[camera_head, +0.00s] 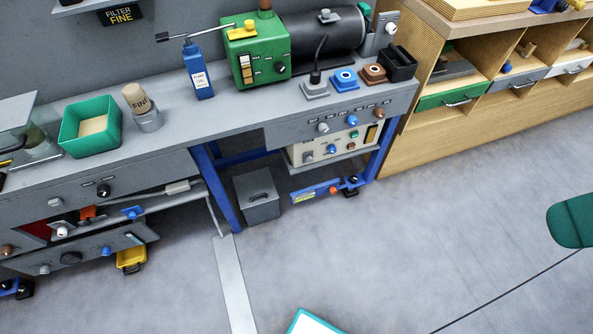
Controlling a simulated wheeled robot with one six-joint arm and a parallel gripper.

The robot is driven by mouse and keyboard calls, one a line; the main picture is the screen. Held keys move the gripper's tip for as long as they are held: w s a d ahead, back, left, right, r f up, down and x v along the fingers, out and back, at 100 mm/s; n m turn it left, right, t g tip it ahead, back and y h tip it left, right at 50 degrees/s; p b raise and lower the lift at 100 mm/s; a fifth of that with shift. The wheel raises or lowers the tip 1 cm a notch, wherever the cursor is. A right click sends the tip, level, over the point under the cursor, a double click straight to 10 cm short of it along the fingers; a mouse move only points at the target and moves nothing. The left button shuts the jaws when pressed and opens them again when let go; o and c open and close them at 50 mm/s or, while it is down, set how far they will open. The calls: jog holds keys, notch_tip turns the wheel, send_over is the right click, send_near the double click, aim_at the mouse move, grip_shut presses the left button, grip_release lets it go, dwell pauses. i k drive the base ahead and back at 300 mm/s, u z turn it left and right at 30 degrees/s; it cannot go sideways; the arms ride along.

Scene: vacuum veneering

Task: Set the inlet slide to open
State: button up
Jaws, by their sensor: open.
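No part can be told for certain as the inlet slide; labels on the controls are too small to read. A green machine box (273,48) with a cream rocker panel and a black knob stands on the grey bench, joined to a black cylinder (325,42). A yellow part (243,30) sits on top of the green box. A grey drawer-like panel under the bench top holds a white, a blue and a brown knob (352,120). Another grey front at the left has a black knob (104,190). My gripper is not in view.
On the bench (225,118) stand a blue oil bottle (201,82), a green tray (70,145) and a cork-topped jar (148,120). A grey bin (257,200) stands below. Wooden shelving (405,130) is at the right. The grey floor (400,240) in front is mostly clear.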

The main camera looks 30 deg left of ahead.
aim_at(308, 157)
jog(key=u, duration=0.7)
jog(key=i, duration=0.3)
jog(key=z, duration=0.1)
jog(key=k, duration=1)
jog(key=u, duration=0.15)
jog(key=i, duration=0.6)
